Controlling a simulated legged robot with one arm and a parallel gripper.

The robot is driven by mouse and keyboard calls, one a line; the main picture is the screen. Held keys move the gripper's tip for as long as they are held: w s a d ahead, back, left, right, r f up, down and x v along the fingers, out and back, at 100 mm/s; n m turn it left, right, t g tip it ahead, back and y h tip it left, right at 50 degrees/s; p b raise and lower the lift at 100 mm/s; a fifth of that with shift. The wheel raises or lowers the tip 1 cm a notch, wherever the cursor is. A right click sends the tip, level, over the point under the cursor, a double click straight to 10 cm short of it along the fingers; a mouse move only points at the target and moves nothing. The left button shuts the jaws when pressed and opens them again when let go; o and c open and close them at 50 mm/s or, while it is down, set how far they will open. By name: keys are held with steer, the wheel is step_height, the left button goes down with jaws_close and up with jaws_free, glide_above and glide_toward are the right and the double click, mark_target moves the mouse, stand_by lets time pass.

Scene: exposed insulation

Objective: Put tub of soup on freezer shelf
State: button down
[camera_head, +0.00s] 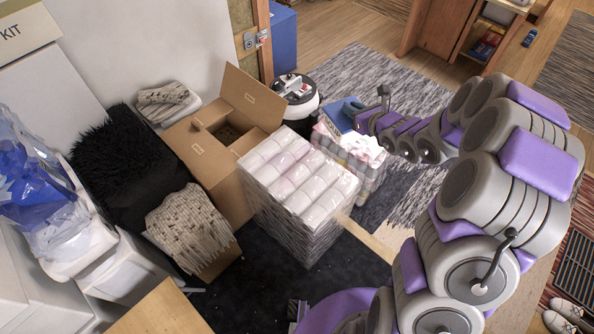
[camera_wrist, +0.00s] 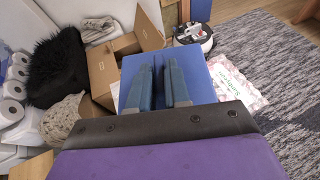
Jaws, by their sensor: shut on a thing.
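My gripper (camera_head: 366,112) reaches out at the upper middle of the head view, its fingers toward the left. In the wrist view its two dark blue fingers (camera_wrist: 161,72) stand close together. They are shut on a flat-faced blue thing (camera_wrist: 200,76), which also shows at the fingertips in the head view (camera_head: 340,114).
Below the gripper stand a wrapped stack of rolls (camera_head: 300,188) and a smaller pack (camera_head: 352,160). An open cardboard box (camera_head: 222,135), a black furry cover (camera_head: 122,160) and a round white appliance (camera_head: 297,95) crowd the left. The grey rug (camera_head: 385,75) has free room.

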steer(key=s+a+f+n+g+y, duration=0.1)
steer(key=s+a+f, duration=0.15)
steer(key=f, duration=0.65)
steer(key=s+a+f+n+g+y, duration=0.1)
steer(key=s+a+f, duration=0.15)
steer(key=f, duration=0.55)
steer(key=s+a+f+n+g+y, duration=0.15)
steer(key=s+f, duration=0.25)
steer(key=f, duration=0.5)
steer(key=w+a+f+b, duration=0.2)
steer(key=w+a, duration=0.1)
steer(key=w, duration=0.4)
steer(key=w+a+f+b, duration=0.2)
steer(key=w+a+f, duration=0.1)
steer(key=w, duration=0.5)
steer(key=shift+a+f, duration=0.15)
steer(key=shift+a, duration=0.3)
steer(key=shift+w+t, duration=0.1)
steer(key=shift+t, duration=0.15)
steer(key=c, duration=1.1)
jaws_free()
